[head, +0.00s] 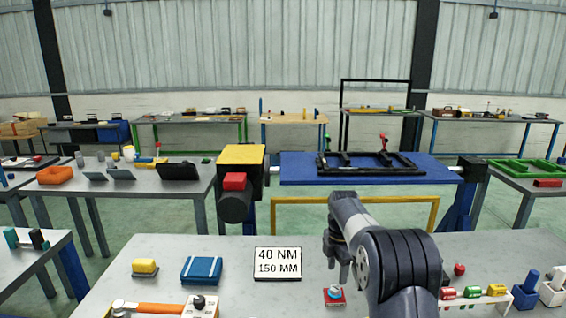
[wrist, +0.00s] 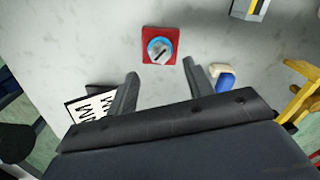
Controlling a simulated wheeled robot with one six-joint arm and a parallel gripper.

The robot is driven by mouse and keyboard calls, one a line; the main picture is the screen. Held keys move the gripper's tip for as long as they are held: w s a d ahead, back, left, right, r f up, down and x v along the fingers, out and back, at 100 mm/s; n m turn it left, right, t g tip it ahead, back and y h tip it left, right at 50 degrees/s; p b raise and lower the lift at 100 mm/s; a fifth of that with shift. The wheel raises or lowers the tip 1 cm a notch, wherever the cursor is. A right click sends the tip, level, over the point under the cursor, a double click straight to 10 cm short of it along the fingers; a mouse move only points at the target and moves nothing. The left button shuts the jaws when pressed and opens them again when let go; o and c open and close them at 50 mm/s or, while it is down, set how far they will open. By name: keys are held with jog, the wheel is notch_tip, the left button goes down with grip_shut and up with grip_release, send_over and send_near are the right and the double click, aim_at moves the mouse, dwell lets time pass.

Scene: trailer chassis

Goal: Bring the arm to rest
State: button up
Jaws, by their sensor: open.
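My arm reaches over the grey front table, bent, with my gripper (head: 335,256) hanging down above it in the head view. In the wrist view my gripper (wrist: 159,74) has its two fingers well apart, with nothing between them. A red square plate with a round blue-and-grey knob (wrist: 160,48) lies on the table just beyond the fingertips; it also shows in the head view (head: 335,295), below the gripper. The gripper's exact height above the table cannot be told.
A "40 NM 150 MM" sign (head: 278,263) stands left of my gripper. A blue case (head: 201,270), a yellow block (head: 145,267) and an orange-handled tool (head: 150,309) lie further left. A rack of coloured pieces (head: 475,293) is right. Behind, a black frame (head: 370,170) sits on a blue bench.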

aim_at(335, 288)
notch_tip(335, 288, down, 7)
jog(key=shift+p, duration=0.4)
jog(key=shift+r+m, duration=0.15)
jog(key=shift+m, duration=0.25)
jog(key=m, duration=0.4)
jog(key=shift+m, duration=0.3)
jog(key=m, duration=1.8)
jog(key=shift+m+b, duration=0.3)
jog(key=shift+s+r, duration=0.1)
jog(key=shift+r, duration=0.05)
